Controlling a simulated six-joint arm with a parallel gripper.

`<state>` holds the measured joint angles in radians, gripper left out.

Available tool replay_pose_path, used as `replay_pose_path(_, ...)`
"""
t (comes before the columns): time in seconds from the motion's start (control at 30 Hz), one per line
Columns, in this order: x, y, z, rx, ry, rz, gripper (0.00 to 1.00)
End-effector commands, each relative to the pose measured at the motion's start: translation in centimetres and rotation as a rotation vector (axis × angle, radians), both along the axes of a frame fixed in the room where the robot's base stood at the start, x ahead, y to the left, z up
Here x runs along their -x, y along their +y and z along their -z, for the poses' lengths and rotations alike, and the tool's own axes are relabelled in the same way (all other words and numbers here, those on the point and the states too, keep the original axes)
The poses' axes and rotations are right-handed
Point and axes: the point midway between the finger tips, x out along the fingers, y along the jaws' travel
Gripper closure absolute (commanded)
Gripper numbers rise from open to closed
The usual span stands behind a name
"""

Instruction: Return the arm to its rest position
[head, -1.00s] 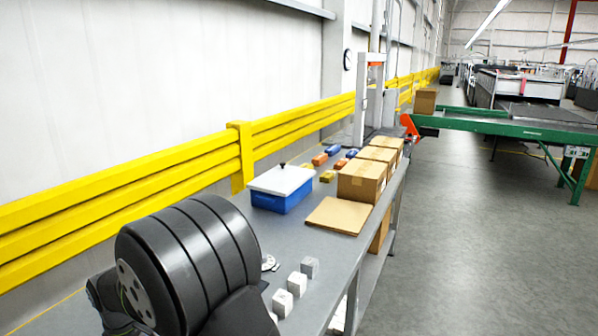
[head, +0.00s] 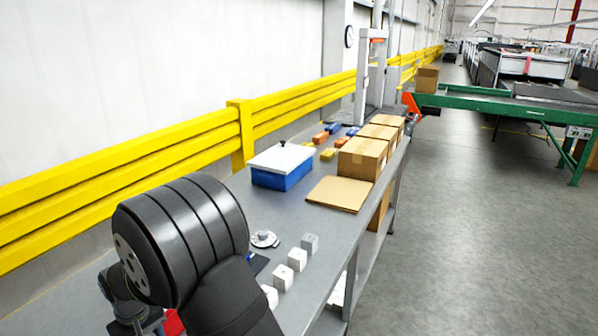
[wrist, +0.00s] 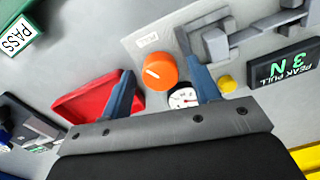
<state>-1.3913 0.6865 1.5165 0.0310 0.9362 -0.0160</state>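In the wrist view my gripper (wrist: 157,55) has its two blue-grey fingers spread wide apart with nothing held between them. An orange knob (wrist: 158,72) shows in the gap, on the bench surface beyond the fingers. My arm's black links fill the lower left of the head view. The gripper's fingers cannot be made out there.
The wrist view shows a red tray (wrist: 95,98), a round gauge (wrist: 183,97), a black display (wrist: 284,66) and a grey fixture (wrist: 240,38). On the bench stand a lidded blue bin (head: 283,175), cartons (head: 362,158) and several white blocks (head: 297,260).

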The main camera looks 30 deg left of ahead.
Motion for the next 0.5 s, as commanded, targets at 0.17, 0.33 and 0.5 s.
replay_pose_path(0.17,0.06,-0.23,0.58,0.008,0.001,0.143,0.42)
replay_pose_path(0.33,0.06,-0.26,0.58,0.008,0.001,0.282,0.42)
replay_pose_path(0.5,0.06,-0.28,0.58,0.008,0.001,0.419,0.42)
